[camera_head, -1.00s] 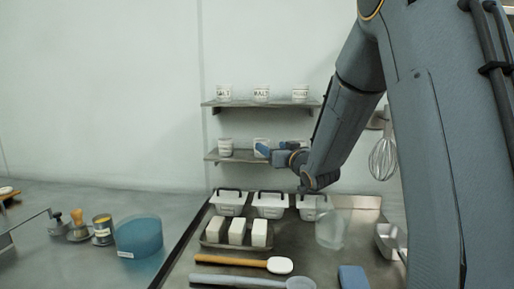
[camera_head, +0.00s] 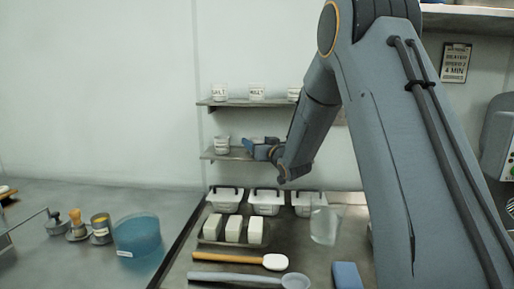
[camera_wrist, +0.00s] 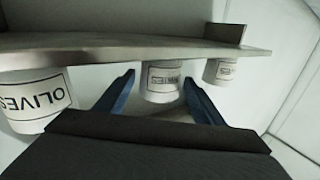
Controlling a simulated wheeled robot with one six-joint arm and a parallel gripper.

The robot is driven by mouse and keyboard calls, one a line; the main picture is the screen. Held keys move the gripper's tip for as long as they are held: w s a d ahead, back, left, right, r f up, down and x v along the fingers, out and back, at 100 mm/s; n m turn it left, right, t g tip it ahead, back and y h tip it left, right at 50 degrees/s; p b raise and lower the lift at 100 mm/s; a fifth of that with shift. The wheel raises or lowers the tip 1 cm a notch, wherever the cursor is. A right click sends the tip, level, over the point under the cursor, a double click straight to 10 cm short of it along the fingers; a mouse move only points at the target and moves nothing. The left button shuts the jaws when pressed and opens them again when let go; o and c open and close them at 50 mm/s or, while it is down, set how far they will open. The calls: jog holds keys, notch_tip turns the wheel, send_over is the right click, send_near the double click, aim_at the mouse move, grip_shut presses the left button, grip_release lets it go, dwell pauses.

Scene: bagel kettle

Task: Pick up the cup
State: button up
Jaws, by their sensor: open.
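White labelled cups stand on the lower wall shelf; the wrist view shows them upside down. The middle cup (camera_wrist: 162,84) shows between the two blue fingers of my gripper (camera_wrist: 158,76), which are apart with nothing gripped. How deep the cup sits between them is hard to tell. A cup marked OLIVES (camera_wrist: 36,98) is at the left of the wrist view and a smaller-looking cup (camera_wrist: 222,72) at the right. In the head view my gripper (camera_head: 250,145) is at the lower shelf, right of a cup (camera_head: 222,146), and mostly hides what is behind it.
The lower shelf (camera_head: 212,154) runs close beside my fingers. An upper shelf (camera_head: 240,103) holds more cups, including one (camera_head: 219,91). Below, the counter carries lidded bins (camera_head: 266,204), white blocks (camera_head: 232,230), a clear container (camera_head: 324,226) and a spatula (camera_head: 275,262).

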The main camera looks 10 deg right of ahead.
jog(key=c, duration=1.1)
